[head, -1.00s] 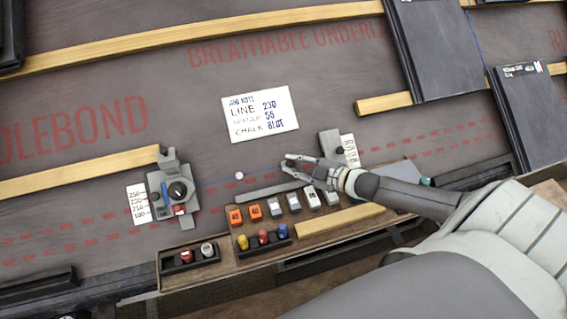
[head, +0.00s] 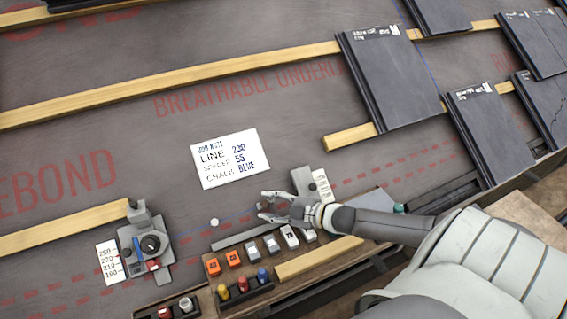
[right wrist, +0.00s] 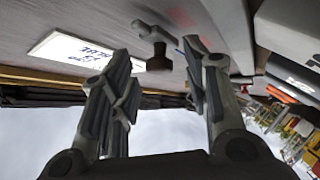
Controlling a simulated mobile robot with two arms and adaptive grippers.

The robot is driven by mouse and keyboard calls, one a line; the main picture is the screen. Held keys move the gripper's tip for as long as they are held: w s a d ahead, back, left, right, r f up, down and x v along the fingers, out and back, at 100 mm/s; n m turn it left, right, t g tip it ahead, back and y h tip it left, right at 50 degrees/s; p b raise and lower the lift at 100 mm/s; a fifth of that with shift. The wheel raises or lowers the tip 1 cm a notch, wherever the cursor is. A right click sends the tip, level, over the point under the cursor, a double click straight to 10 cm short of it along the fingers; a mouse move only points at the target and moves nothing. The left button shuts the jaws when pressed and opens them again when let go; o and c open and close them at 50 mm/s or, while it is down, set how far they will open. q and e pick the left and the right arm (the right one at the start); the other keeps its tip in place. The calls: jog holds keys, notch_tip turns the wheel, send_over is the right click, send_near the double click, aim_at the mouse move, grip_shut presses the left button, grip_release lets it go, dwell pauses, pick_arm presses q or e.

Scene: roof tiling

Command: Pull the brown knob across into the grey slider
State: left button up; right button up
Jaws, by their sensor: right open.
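My right gripper (head: 264,206) is open, above the underlay between a white round piece and the right-hand grey slider. In the right wrist view its two fingers (right wrist: 165,85) stand apart. A small dark brown knob (right wrist: 159,59) shows beyond and between the fingertips, with a grey hook-like piece above it; I cannot tell if the fingers touch it. In the head view the hand mostly hides the knob. One grey slider (head: 302,181) stands by a white scale just behind the hand. Another grey slider block (head: 135,245) with a black dial is at the left. My left gripper is out of view.
A wooden tray (head: 330,258) with orange and grey blocks lies in front of the hand. A grey bar (head: 240,235) and the white round piece (head: 214,222) are left of it. A note card (head: 230,158) lies behind. Dark tiles (head: 390,80) are at the right.

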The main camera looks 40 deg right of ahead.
jog(key=shift+v, duration=5.9)
jog(key=shift+c, duration=0.2)
